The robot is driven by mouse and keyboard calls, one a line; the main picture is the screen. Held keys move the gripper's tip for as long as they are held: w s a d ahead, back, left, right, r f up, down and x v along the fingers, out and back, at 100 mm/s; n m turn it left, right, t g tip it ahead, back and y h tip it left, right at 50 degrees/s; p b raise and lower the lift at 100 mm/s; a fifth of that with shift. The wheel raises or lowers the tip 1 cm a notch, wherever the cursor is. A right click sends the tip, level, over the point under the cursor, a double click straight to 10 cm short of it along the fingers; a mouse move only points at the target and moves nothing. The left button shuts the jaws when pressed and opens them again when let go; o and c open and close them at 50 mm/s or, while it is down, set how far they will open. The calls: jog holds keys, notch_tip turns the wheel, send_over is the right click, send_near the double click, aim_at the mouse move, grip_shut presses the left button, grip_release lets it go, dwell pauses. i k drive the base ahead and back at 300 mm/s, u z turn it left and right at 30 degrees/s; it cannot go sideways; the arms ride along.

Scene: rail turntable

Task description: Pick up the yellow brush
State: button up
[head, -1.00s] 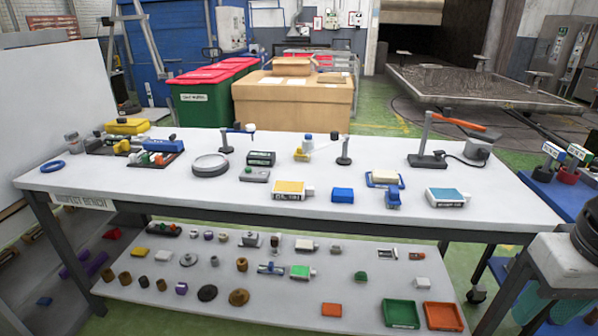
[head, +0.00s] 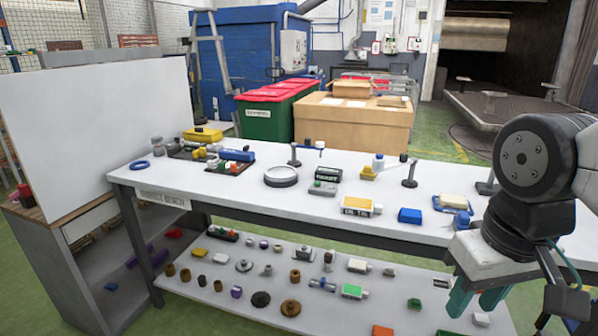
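I cannot make out a clear yellow brush. My gripper (head: 477,301), with teal fingers, hangs at the lower right in front of the bench. Its fingers are apart with nothing seen between them. It is well away from all three yellow things.
The white bench (head: 240,200) carries many small items, including a round ring dish (head: 281,177) and small posts. The lower shelf (head: 215,300) is also crowded. A white panel (head: 120,130) stands at the left. Green floor lies in front.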

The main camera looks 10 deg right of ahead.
aim_at(366, 174)
jog(key=u, duration=0.55)
jog(key=i, duration=1.45)
jog(key=z, duration=0.8)
jog(key=i, duration=0.55)
jog(key=z, duration=0.6)
